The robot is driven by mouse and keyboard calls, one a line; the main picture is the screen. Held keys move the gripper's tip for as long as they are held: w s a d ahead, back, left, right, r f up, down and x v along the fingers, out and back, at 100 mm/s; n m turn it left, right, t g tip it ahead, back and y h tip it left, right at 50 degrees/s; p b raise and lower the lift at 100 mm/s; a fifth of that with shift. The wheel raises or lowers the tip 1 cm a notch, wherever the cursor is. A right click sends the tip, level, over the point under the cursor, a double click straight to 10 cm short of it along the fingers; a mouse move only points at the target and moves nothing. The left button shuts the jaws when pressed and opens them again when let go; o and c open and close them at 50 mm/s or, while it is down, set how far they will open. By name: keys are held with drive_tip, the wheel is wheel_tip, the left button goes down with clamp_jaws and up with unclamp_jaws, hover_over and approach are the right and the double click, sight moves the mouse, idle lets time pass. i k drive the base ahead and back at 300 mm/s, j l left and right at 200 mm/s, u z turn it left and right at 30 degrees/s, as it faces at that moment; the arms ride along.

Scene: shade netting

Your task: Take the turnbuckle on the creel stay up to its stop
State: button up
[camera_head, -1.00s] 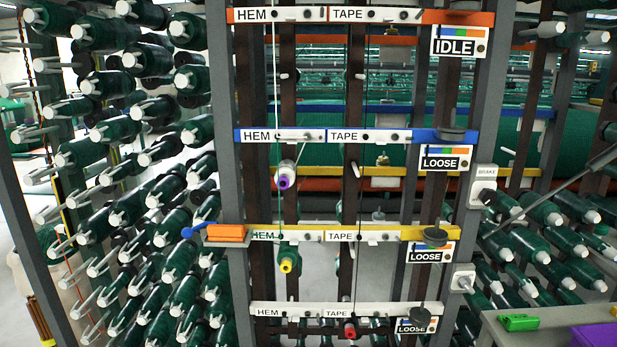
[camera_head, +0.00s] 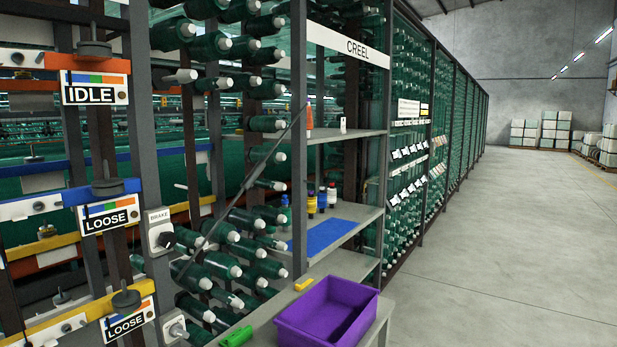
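A thin dark diagonal rod (camera_head: 262,160), which looks like the creel stay, runs from the shelf post down left across the green bobbins. A thicker dark piece (camera_head: 209,235) low on it may be the turnbuckle; it is too small to make out its thread or stop. The creel frame (camera_head: 345,45) carries a white CREEL sign (camera_head: 357,49). My gripper is not in view.
A bench (camera_head: 372,322) with a purple bin (camera_head: 328,311), a green block (camera_head: 236,337) and a yellow piece (camera_head: 304,285) stands in front of the creel. Shelves hold a blue mat (camera_head: 322,236) and small bottles. Brake boxes and tag plates are at left. The aisle floor (camera_head: 500,230) at right is clear.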

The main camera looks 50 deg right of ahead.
sight(248, 183)
drive_tip(key=z, duration=1.05)
